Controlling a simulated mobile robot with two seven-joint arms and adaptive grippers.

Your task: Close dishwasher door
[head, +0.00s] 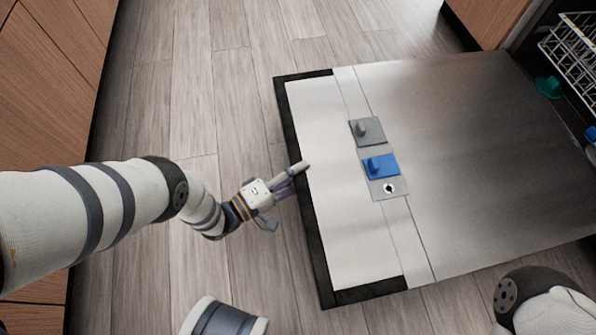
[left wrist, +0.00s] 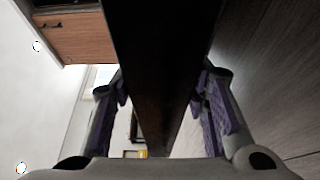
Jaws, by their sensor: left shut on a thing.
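The dishwasher door (head: 470,150) lies folded down over the floor, its inner steel face up, in the head view. A grey and blue dispenser panel (head: 380,165) is set in that face near the door's free end. My left gripper (head: 289,189) is at the dark edge of the free end, with one finger over the inner face. In the left wrist view the dark door edge (left wrist: 160,50) runs between the two purple-padded fingers, and my left gripper (left wrist: 163,88) is shut on it. My right gripper is out of view.
A white dish rack (head: 575,55) and the dishwasher's opening are at the upper right. Wooden cabinets (head: 45,70) stand along the left. The wood floor (head: 220,60) between them and the door is clear.

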